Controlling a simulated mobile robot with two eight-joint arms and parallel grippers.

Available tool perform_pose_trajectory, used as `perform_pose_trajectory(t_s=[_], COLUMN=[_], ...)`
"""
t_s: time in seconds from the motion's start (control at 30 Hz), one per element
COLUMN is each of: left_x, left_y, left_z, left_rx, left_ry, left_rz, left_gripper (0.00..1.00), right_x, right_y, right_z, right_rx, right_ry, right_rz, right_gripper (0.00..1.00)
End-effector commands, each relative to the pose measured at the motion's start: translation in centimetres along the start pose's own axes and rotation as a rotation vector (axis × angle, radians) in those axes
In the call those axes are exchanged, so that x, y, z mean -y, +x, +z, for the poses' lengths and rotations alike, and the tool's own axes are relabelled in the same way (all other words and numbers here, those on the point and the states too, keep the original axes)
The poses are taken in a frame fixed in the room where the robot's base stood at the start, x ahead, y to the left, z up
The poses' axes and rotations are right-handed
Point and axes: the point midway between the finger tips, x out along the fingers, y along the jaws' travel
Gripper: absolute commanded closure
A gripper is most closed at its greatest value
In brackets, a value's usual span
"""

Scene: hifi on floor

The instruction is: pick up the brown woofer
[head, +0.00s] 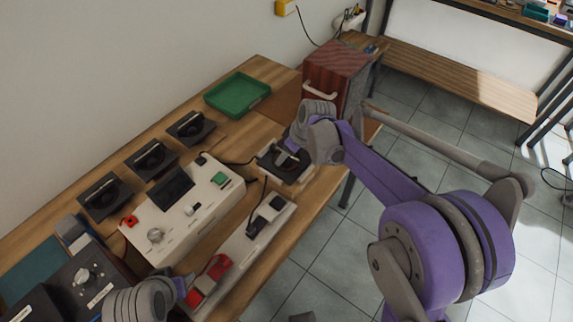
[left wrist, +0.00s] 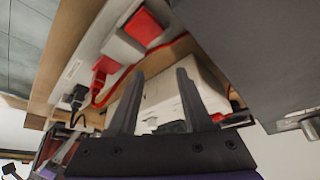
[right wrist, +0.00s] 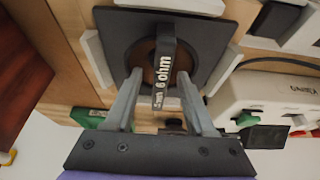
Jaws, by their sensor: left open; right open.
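The brown woofer (right wrist: 150,70) has a brown cone in a black square frame, with a black bar marked "6 ohm" across it. It also shows in the head view (head: 274,162), on the right part of the table, partly hidden by my right gripper. My right gripper (right wrist: 158,76) is open, its two fingers on either side of the bar; I cannot tell whether they touch it. My left gripper (left wrist: 160,74) is open and empty near the white device (left wrist: 158,103) and red blocks at the table's front left.
Several black square speakers (head: 151,159) stand in a row at the back. A white device (head: 172,215) and a long white strip (head: 240,250) lie left of the woofer. A green tray (head: 238,95) and a brown cabinet with a handle (head: 335,75) stand behind it.

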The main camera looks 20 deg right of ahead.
Motion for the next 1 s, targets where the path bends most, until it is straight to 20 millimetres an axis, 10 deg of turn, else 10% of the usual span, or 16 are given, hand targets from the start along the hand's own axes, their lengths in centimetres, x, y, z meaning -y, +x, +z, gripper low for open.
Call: perform_pose_trajectory(t_s=[0.37, 1.0], left_x=[0.0, 0.0], left_y=[0.0, -0.01], left_z=[0.0, 0.0], left_rx=[0.0, 0.0], left_ry=[0.0, 0.0], left_rz=[0.0, 0.0], left_gripper=[0.5, 0.5], right_x=[0.0, -0.01], right_y=[-0.04, -0.06], right_z=[0.0, -0.01], right_rx=[0.0, 0.0], right_ry=[0.0, 0.0], right_rz=[0.0, 0.0], right_gripper=[1.0, 1.0])
